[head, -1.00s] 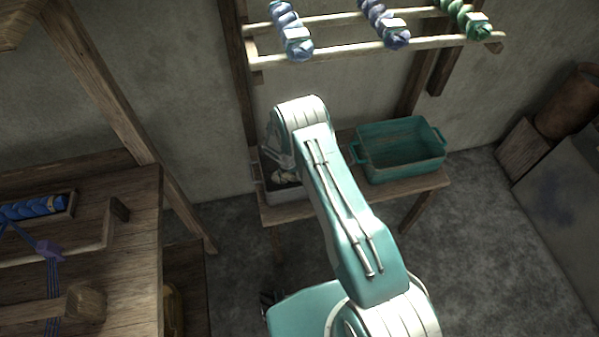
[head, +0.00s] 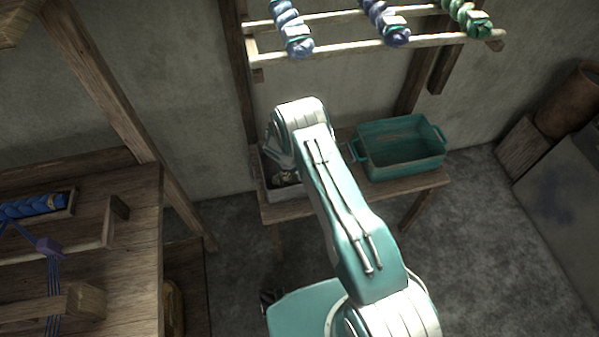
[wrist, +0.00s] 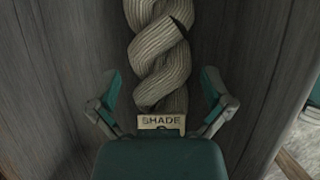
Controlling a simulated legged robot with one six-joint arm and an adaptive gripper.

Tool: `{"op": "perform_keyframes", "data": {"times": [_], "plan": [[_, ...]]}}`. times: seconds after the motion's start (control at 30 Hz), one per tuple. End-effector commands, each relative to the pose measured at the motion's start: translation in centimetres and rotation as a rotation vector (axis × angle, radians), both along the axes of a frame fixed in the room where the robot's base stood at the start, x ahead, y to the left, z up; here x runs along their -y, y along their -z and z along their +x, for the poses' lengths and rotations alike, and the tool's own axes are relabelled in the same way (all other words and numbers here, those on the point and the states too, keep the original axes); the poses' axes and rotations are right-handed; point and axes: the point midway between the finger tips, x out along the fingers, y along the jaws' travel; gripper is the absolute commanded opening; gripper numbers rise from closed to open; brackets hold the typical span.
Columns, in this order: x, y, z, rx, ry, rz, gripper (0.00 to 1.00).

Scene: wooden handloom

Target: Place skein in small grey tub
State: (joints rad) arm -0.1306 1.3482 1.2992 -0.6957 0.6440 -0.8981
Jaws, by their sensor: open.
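The skein (wrist: 160,50) is a pale, twisted, ribbed hank with a tag reading SHADE. In the wrist view it lies lengthwise between streaked dark grey walls of the small grey tub (wrist: 50,90). My gripper (wrist: 161,88) is open, with one teal finger on each side of the skein and visible gaps between. In the head view the small grey tub (head: 290,194) stands at the left end of a wooden bench, and my arm covers much of it. A pale bit of the skein shows inside it, beside my wrist.
A larger teal tub (head: 402,150) with handles stands empty on the bench (head: 425,182), right of the grey one. A wooden rack (head: 350,48) with several coloured skeins hangs above. A wooden loom (head: 130,260) is at the left.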

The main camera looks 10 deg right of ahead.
Motion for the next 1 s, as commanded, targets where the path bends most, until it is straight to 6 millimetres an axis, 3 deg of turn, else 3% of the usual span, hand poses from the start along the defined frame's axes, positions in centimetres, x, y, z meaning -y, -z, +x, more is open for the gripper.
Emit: {"op": "perform_keyframes", "data": {"times": [0.17, 0.7, 1.0], "plan": [[0.0, -1.3, 0.1, 0.002, 0.000, 0.000, 1.00], [-4.1, -11.0, -0.2, 0.002, -0.001, 0.000, 1.00], [-4.6, -12.3, -0.3, -0.001, 0.000, 0.000, 1.00]]}}
